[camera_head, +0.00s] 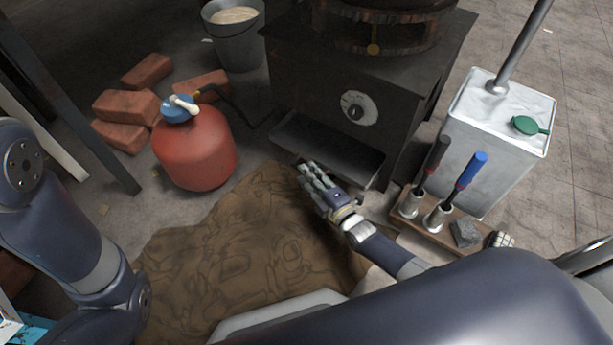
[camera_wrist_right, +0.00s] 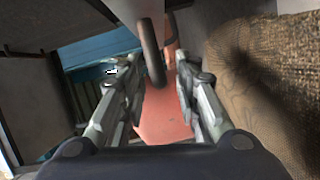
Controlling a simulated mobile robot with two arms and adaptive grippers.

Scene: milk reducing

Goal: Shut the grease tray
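The grease tray (camera_head: 325,150) is a dark, shallow drawer. It sticks out from the lower front of the dark stove (camera_head: 345,85), below a round dial, so it is open. My right gripper (camera_head: 307,170) is just in front of the tray's front edge, with its fingers apart. In the right wrist view the gripper (camera_wrist_right: 155,95) is open. A dark curved bar (camera_wrist_right: 151,55), perhaps the tray's handle, shows in line with the gap between the fingers. I cannot tell whether they touch it. My left arm shows at the left, but its gripper is out of view.
A red gas bottle (camera_head: 195,148) and several bricks (camera_head: 123,107) stand left of the tray, with a grey bucket (camera_head: 234,38) behind. A tool holder (camera_head: 437,222) and a white canister (camera_head: 494,140) are at the right. A brown cloth (camera_head: 245,245) covers the floor in front.

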